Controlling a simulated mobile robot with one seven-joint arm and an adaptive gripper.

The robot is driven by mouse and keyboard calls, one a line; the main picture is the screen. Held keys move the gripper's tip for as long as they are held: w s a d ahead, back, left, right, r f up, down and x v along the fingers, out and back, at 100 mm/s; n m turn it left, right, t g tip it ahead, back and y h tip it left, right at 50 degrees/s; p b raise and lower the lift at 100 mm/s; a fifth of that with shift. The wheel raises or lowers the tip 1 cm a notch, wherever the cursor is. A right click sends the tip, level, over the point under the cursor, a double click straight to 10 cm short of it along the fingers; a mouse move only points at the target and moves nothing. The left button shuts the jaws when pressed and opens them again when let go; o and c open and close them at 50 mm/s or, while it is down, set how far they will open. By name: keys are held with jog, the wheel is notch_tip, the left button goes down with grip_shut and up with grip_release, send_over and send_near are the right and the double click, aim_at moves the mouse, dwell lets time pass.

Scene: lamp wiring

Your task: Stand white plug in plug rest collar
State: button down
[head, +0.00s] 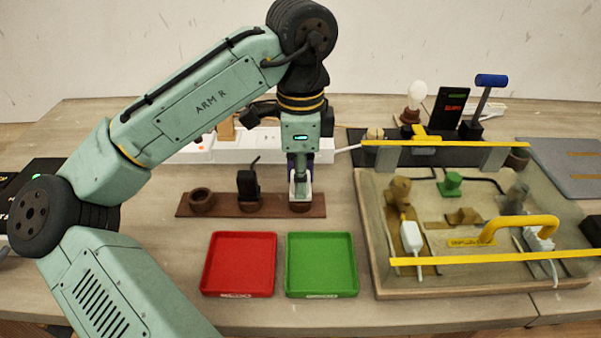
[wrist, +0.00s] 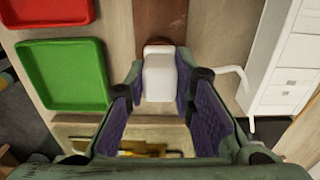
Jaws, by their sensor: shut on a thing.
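The white plug (head: 299,188) is between the fingers of my gripper (head: 300,172), which is shut on it. It is upright over the right collar (head: 302,206) of the brown plug rest (head: 276,205). Its lower end meets the collar, but I cannot tell how deep it sits. In the wrist view the white plug (wrist: 160,76) lies between my purple-padded fingertips (wrist: 160,88). The left collar (head: 202,201) is empty. A black plug (head: 248,187) stands in the middle collar.
A red tray (head: 239,264) and a green tray (head: 321,264) lie in front of the rest. A white power strip (head: 225,147) runs behind it. A clear-walled box with yellow bars (head: 490,257) stands to the right.

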jog(key=c, duration=1.3)
grip_release()
jog(key=shift+f, duration=0.1)
